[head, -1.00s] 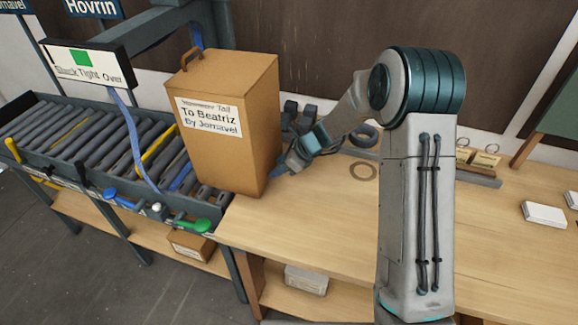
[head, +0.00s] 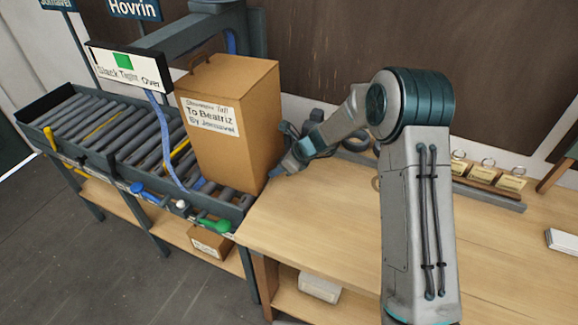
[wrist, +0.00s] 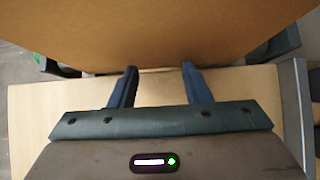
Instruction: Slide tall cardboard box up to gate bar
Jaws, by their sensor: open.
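The tall cardboard box (head: 211,155) stands upright at the right end of the roller conveyor, by the bench edge. Its label reads "To Beatriz", and a handle shows on top. My gripper (head: 288,166) is low at the box's right side, against or very near it. In the wrist view the box face (wrist: 160,30) fills the top, and my gripper (wrist: 159,68) has its two fingers apart with nothing between them. A grey overhead bar (head: 185,32) spans the conveyor behind the box; I cannot tell whether this is the gate bar or whether the box touches it.
The roller conveyor (head: 88,122) runs left of the box, with a "Slack Tight Over" sign (head: 124,70) and a blue strap (head: 165,140) hanging in front. The wooden bench (head: 320,215) is largely clear at the front. Tagged rings (head: 487,172) stand at the back right.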

